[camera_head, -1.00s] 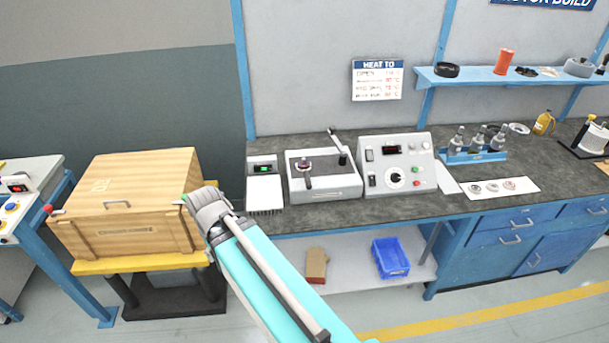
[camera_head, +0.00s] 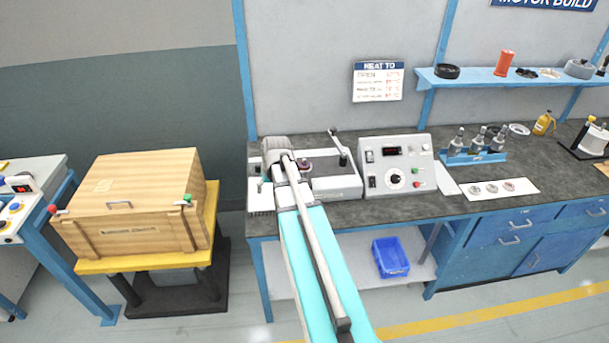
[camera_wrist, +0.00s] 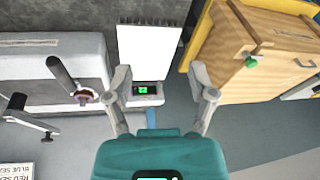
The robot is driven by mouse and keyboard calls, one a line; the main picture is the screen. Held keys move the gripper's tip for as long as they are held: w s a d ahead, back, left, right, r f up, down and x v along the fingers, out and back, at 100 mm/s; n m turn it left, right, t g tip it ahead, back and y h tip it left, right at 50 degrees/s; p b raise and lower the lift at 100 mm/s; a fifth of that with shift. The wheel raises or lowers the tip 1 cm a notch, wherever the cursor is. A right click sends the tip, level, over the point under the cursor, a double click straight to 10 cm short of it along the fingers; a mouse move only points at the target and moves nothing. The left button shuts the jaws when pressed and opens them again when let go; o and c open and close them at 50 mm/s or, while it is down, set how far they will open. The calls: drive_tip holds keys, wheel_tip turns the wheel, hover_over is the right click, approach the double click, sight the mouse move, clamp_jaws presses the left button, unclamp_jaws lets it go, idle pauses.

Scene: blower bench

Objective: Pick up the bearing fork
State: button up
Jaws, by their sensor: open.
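What I take to be the bearing fork (camera_wrist: 62,74) shows in the wrist view as a black handle, with a dark reddish ring at its end, on the light grey bench unit. In the head view a bit of the ring (camera_head: 306,168) shows on this unit beside my arm, which hides the handle. My gripper (camera_wrist: 160,80) is open and empty. In the wrist view its fingers are over the small unit with the green display, to the right of the fork and apart from it. In the head view my arm hides the fingertips.
A lever (camera_head: 338,146) stands up from the grey unit (camera_head: 335,188). A control box (camera_head: 395,165) stands right of it. The small green-display unit (camera_wrist: 145,92) has a white ribbed plate (camera_wrist: 148,50). A wooden crate (camera_head: 130,205) stands left of the bench.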

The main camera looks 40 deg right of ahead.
sight(308, 174)
drive_tip(key=d+r+m+t+h+p, duration=0.1)
drive_tip(key=d+r+m+t, duration=0.1)
drive_tip(key=d, duration=1.8)
drive_tip(key=shift+w+r+m, duration=0.15)
drive_tip(key=shift+w+m, duration=0.25)
drive_tip(key=shift+m, duration=0.1)
drive_tip(key=b+x, duration=0.8)
drive_tip(key=shift+w+f, duration=0.1)
drive_tip(key=shift+f, duration=0.25)
drive_tip(key=shift+d, duration=0.1)
drive_tip(key=b+x, duration=0.3)
drive_tip(key=shift+d+f, duration=0.1)
drive_tip(key=shift+d, duration=0.05)
drive_tip(key=shift+b+x, duration=0.85)
drive_tip(key=shift+x, duration=0.1)
